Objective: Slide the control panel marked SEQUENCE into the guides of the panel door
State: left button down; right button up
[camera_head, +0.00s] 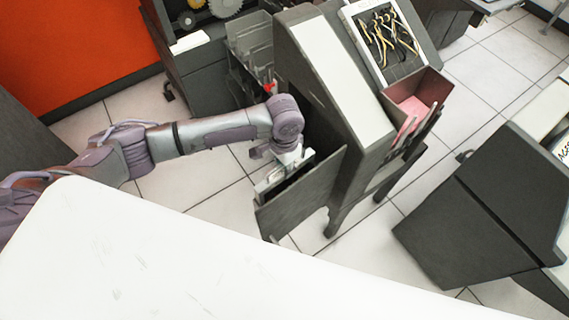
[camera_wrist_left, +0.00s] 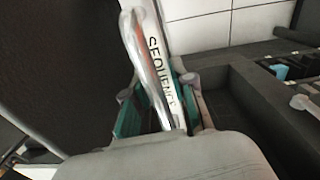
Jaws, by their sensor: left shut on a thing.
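The control panel shows in the left wrist view as a pale strip (camera_wrist_left: 158,60) lettered SEQUENCE, with a curved metal handle (camera_wrist_left: 143,62). My left gripper (camera_wrist_left: 160,112) is shut on this handle, its teal-padded fingers on either side. In the head view the left gripper (camera_head: 288,160) points down at the open panel door (camera_head: 303,200), a dark plate hanging out from the grey machine. The panel's light edge (camera_head: 268,184) shows beside the door's inner face. The guides, and whether the panel sits in them, cannot be made out. My right gripper is not in view.
The grey machine (camera_head: 335,75) stands right of the gripper, with a tray of pliers (camera_head: 385,40) and a bin of pink cards (camera_head: 412,105). A white surface (camera_head: 150,260) fills the foreground. A dark cabinet (camera_head: 470,215) stands right. Tiled floor (camera_head: 215,190) is clear left of the door.

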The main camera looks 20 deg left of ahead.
pick_arm(q)
jog(key=shift+w+d+r, duration=0.1)
jog(key=shift+w+r, duration=0.05)
jog(key=c, duration=0.9)
grip_release()
jog(key=shift+s+f, duration=0.2)
jog(key=shift+s, duration=0.05)
notch_tip(320, 180, up, 12)
jog(key=shift+w+r, duration=0.15)
jog(key=shift+r, duration=0.05)
